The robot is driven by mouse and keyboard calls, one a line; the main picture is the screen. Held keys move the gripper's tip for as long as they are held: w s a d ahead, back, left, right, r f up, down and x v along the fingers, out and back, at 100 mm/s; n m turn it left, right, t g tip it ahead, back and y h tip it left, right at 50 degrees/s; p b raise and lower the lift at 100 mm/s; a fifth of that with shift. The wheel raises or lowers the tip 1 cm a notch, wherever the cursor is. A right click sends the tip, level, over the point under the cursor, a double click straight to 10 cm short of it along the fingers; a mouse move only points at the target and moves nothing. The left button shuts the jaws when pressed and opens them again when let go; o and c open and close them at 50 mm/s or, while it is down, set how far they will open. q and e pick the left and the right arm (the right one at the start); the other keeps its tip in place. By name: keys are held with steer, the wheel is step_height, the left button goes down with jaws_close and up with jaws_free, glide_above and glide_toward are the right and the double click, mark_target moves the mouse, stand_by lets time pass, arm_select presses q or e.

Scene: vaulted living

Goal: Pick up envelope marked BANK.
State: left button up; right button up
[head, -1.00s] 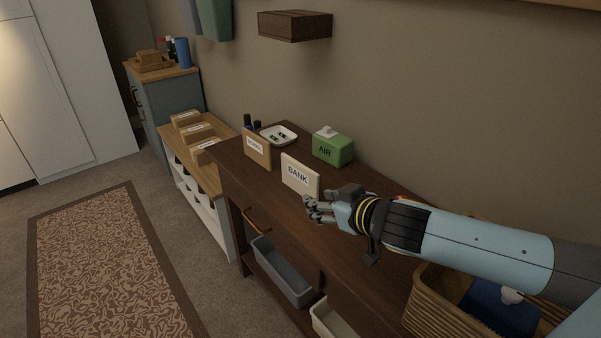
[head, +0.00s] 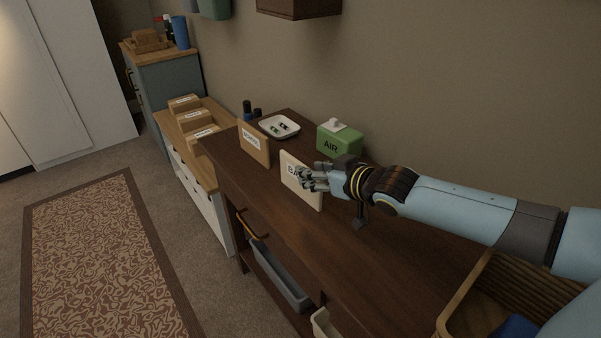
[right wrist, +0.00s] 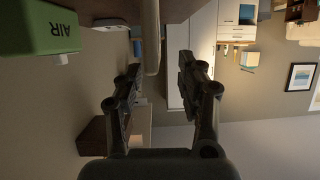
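The cream envelope marked BANK (head: 302,195) stands upright on the dark wooden console table (head: 290,226). My right gripper (head: 312,178) is at its right upper part and covers some of the lettering in the head view. In the right wrist view the envelope (right wrist: 151,40) shows nearly edge-on, lined up between the two spread fingers of my right gripper (right wrist: 157,82). The fingers are open, with gaps to the envelope on both sides. My left gripper is not in view.
A brown marked envelope (head: 254,145) stands to the left on the table. Behind are a white tray (head: 292,131) with small items and a green AIR box (head: 338,142), close to my right wrist. A wicker basket (head: 485,290) is at the right. The front tabletop is clear.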

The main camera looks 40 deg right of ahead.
mark_target(303, 164)
steer(key=shift+b+x, duration=0.6)
steer(key=shift+x, duration=0.25)
steer(key=x, duration=0.1)
steer(key=b+x, duration=0.2)
steer(key=shift+w+d+r, duration=0.1)
steer(key=shift+w+d, duration=0.25)
steer(key=shift+w, duration=0.3)
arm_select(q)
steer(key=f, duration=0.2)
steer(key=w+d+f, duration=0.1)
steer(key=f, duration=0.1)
arm_select(e)
steer(key=shift+r, duration=0.1)
jaws_close()
